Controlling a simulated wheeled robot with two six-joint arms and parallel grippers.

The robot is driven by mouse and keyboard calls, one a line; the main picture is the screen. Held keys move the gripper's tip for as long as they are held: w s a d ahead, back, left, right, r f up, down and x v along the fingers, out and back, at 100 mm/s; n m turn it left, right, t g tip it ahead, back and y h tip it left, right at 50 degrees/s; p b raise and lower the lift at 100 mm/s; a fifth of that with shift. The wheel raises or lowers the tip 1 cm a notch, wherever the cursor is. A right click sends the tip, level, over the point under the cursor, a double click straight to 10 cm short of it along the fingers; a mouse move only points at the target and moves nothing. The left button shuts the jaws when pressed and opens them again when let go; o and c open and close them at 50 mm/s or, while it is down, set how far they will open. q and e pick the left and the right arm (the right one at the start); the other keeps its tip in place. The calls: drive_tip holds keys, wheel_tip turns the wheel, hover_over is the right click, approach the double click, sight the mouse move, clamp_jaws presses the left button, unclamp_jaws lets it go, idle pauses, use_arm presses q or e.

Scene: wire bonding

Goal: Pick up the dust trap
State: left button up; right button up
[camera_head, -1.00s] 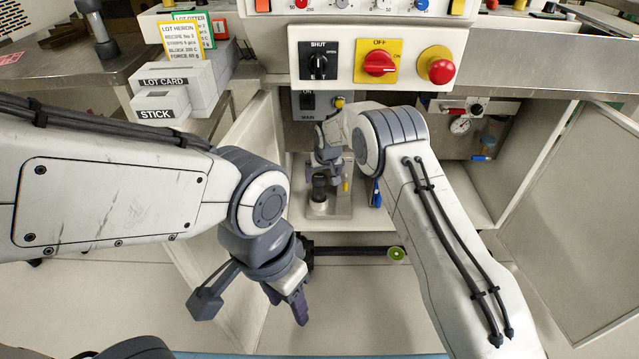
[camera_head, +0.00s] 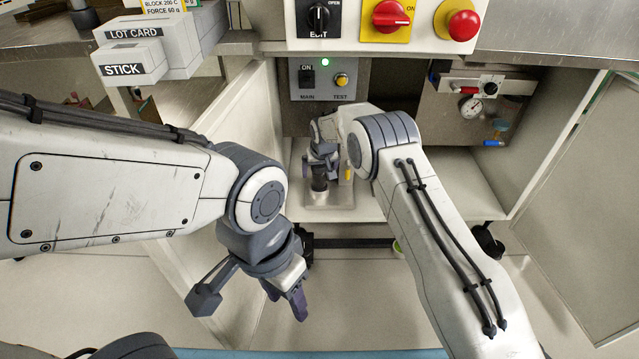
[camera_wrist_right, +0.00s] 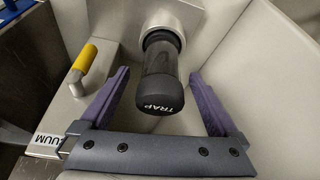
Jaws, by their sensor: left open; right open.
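The dust trap is a dark, smoky cylinder with a black cap lettered TRAP (camera_wrist_right: 160,92) in the right wrist view. It sits on a metal block and points toward the camera. It also shows in the head view (camera_head: 319,180), inside the open cabinet. My right gripper (camera_wrist_right: 160,76) is open, with one purple finger on each side of the trap and a visible gap to both. In the head view my right gripper (camera_head: 322,160) is partly hidden by its own arm. My left gripper (camera_head: 287,303) is open and empty, low in front of the cabinet.
A yellow-handled valve (camera_wrist_right: 84,62) stands left of the trap, near a VACUUM label (camera_wrist_right: 46,143). A MAIN/TEST switch box (camera_head: 323,80) is above at the back. Cabinet side walls and an open door (camera_head: 588,190) bound the space. A gauge (camera_head: 471,107) hangs at right.

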sight(318, 176)
drive_tip(key=b+x, duration=0.2)
drive_tip(key=x, duration=0.1)
drive_tip(key=shift+f, duration=0.25)
use_arm(q)
drive_tip(key=f, duration=0.3)
drive_tip(key=shift+w+f, duration=0.2)
drive_tip(key=shift+w, duration=0.1)
use_arm(e)
drive_tip(key=shift+a+r, duration=0.1)
drive_tip(key=shift+r, duration=0.05)
clamp_jaws()
